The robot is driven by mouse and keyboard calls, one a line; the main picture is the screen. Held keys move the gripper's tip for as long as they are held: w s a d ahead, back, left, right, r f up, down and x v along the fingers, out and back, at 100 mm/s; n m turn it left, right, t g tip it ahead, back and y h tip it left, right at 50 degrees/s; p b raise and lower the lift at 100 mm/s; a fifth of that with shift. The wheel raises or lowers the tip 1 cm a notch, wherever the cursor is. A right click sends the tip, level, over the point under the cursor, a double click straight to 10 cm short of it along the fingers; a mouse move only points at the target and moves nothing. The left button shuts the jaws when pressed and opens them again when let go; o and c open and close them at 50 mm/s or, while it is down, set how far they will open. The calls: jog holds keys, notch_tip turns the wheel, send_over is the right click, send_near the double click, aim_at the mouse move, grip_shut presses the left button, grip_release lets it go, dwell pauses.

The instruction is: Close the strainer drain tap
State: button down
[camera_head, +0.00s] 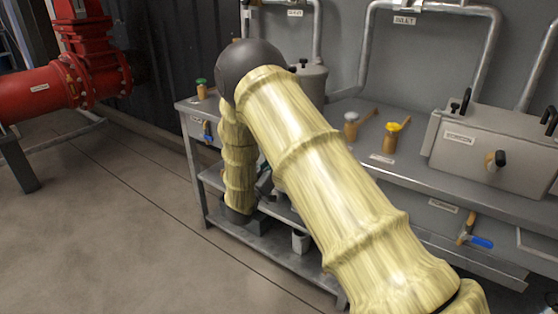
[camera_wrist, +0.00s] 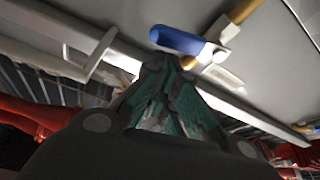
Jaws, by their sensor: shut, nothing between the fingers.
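A blue tap lever (camera_wrist: 180,40) on a brass drain pipe (camera_wrist: 240,12) is close beyond my fingertips in the wrist view. My gripper (camera_wrist: 166,68) is shut and empty, its tips just below the lever; I cannot tell whether they touch it. In the head view my gripper (camera_head: 264,184) is mostly behind my arm, below the bench top. A blue-handled tap (camera_head: 208,131) shows under the bench's left end and another blue-handled tap (camera_head: 482,242) under its right part. The labels are too small to tell which is the strainer drain. A lidded grey pot (camera_head: 311,82) stands behind my arm.
The metal bench (camera_head: 450,185) carries a grey box (camera_head: 490,148) and a yellow-topped valve (camera_head: 392,136). A lower shelf (camera_head: 275,240) holds a small grey cup (camera_head: 300,241). Red pipework (camera_head: 50,90) stands at left. The floor in front is clear.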

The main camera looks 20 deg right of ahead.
notch_tip(320, 180, up, 4)
jog(key=p, duration=0.2)
jog(key=v, duration=1)
jog(key=shift+w+f, duration=0.2)
jog(key=shift+w, duration=0.15)
jog(key=shift+a, duration=0.15)
